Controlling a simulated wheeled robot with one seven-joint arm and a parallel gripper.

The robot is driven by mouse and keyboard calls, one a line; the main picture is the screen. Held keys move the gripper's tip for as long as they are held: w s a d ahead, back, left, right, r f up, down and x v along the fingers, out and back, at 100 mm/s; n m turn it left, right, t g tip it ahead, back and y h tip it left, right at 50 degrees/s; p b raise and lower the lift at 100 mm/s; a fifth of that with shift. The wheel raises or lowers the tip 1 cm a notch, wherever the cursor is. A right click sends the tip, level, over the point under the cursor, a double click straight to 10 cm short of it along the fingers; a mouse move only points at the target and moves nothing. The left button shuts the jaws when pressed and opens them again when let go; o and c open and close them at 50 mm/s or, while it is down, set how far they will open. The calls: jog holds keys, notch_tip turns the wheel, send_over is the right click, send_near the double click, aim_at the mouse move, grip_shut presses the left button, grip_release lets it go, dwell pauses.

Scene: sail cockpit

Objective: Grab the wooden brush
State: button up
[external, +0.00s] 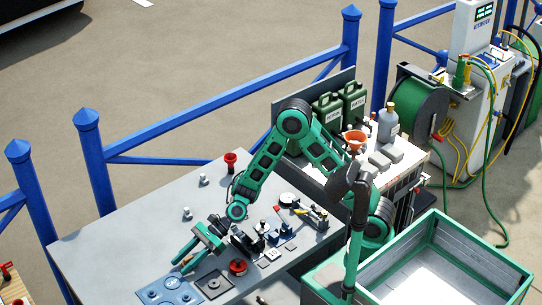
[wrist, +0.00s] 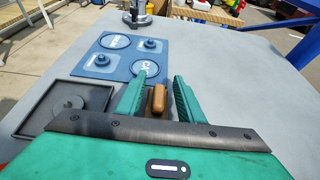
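The brown wooden piece (wrist: 158,98), likely the wooden brush's handle, shows in the wrist view between the two green fingers of my gripper (wrist: 160,92). The fingers stand apart, with a visible gap on each side of the wood. The rest of the brush is hidden behind the gripper's dark front edge. In the external view, my gripper (external: 187,254) is low over the front left of the grey table, its fingers spread. The brush is too small or hidden to make out clearly there.
A blue panel (wrist: 105,70) with round knobs lies just beyond the fingers. A dark square tray (wrist: 84,95) is to the left. In the external view, a red knob (external: 238,267) and small tools lie right of the gripper. The table's (external: 125,235) left part is mostly clear.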

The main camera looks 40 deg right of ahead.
jog(key=shift+x, duration=0.75)
jog(key=shift+c, duration=0.7)
jog(key=c, duration=0.7)
jog(key=shift+r, duration=0.15)
